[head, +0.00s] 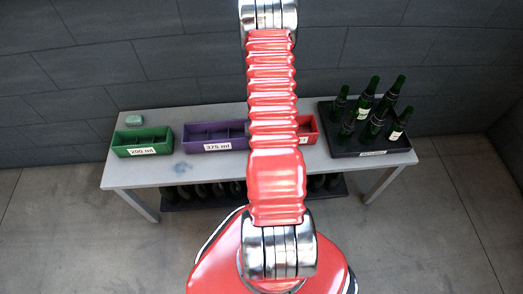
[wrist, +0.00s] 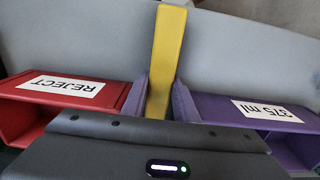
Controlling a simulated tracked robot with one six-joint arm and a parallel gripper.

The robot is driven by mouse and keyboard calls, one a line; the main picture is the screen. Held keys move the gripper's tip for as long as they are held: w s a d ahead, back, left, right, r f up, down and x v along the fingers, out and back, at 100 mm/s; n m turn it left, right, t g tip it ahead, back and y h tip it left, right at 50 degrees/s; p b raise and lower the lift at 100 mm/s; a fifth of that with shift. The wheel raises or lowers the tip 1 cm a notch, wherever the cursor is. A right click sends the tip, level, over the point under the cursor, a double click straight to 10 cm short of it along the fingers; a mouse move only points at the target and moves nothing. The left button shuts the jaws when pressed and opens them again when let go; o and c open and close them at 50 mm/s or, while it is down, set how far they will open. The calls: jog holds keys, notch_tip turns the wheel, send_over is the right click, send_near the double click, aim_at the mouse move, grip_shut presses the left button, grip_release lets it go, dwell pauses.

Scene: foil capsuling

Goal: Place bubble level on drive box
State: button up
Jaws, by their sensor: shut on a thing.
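In the wrist view a long yellow bar, the bubble level (wrist: 170,45), stands out between the two fingers of my gripper (wrist: 160,96). My gripper is shut on it, with a finger on each side of its lower part. The level's vial cannot be made out. In the head view the gripper and the level are hidden behind my red arm. I cannot make out a drive box in either view.
A grey table (head: 160,173) carries a green 200 ml bin (head: 143,142), a purple 375 ml bin (head: 215,137), a red REJECT bin (wrist: 68,90) and a dark tray (head: 375,151) of several green bottles. A small teal object (head: 134,119) lies at the back left. More bottles are underneath.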

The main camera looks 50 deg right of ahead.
grip_shut()
jog(key=shift+r, duration=0.1)
notch_tip(320, 180, up, 10)
jog(key=shift+f, duration=0.1)
dwell(0.4)
dwell(0.5)
jog(key=shift+w+a, duration=0.3)
jog(key=shift+w, duration=0.1)
jog(key=w+a+r+n, duration=0.2)
jog(key=w+a, duration=0.4)
jog(key=a, duration=0.6)
jog(key=w+a+r+n, duration=0.2)
jog(key=w+a+n, duration=0.2)
jog(key=w+a, duration=0.3)
jog(key=w+a+r+n, duration=0.2)
jog(key=w+a, duration=0.5)
jog(key=a, duration=1)
jog(key=shift+a+r+n, duration=0.15)
jog(key=shift+a+n, duration=0.1)
jog(key=shift+n, duration=0.65)
